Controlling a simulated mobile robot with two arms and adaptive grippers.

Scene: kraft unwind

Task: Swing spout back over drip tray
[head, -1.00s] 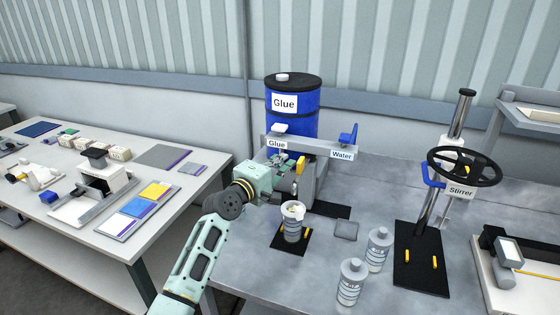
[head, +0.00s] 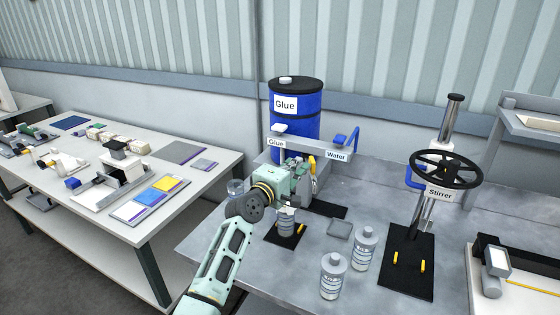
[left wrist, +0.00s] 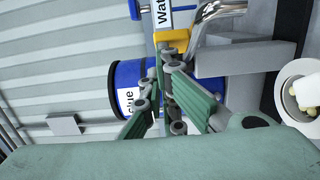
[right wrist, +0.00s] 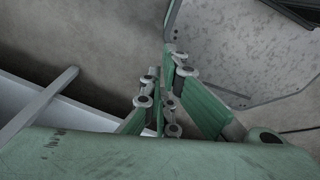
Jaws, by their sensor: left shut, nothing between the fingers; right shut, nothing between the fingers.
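The spout looks like a curved chrome pipe (left wrist: 218,12) in the left wrist view, beside a yellow piece (left wrist: 172,38). The yellow piece also shows in the head view (head: 312,164), under the dispenser's Glue and Water arm. My left gripper (left wrist: 172,55) is shut and empty, its tips close to the yellow piece; I cannot tell if they touch. In the head view the left gripper (head: 300,168) partly hides the dispenser. A black plate (head: 328,210) under the dispenser may be the drip tray. My right gripper (right wrist: 170,62) is shut and empty, away from the dispenser.
A bottle (head: 286,224) stands on a black mat (head: 284,238), partly hidden by my left arm. Two bottles (head: 333,278) (head: 364,248) stand in front. The blue Glue drum (head: 296,120) is behind. The Stirrer (head: 438,195) stands right.

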